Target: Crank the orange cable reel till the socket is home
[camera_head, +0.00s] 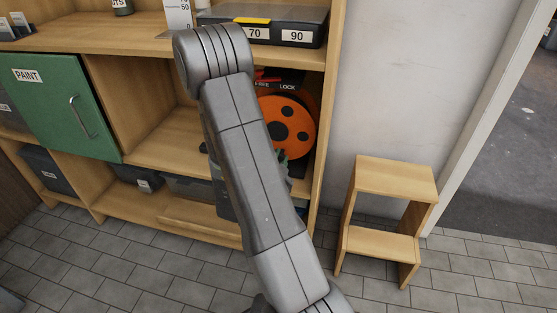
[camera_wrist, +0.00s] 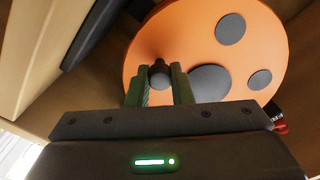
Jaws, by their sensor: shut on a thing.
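The orange cable reel (camera_head: 287,126) stands in an open bay of the wooden shelf unit, partly hidden behind my arm in the head view. In the wrist view the orange reel face (camera_wrist: 195,45) with its dark round spots fills the upper middle. My gripper (camera_wrist: 161,82) is in front of the reel's lower left part, its two fingers shut on the dark crank knob (camera_wrist: 159,70). In the head view my gripper is mostly hidden by the arm. The socket cannot be made out in either view.
A green PAINT door (camera_head: 60,105) is to the left. A wooden step stool (camera_head: 395,180) stands on the tiled floor at right. A small red part (camera_wrist: 281,127) shows at the reel's lower right.

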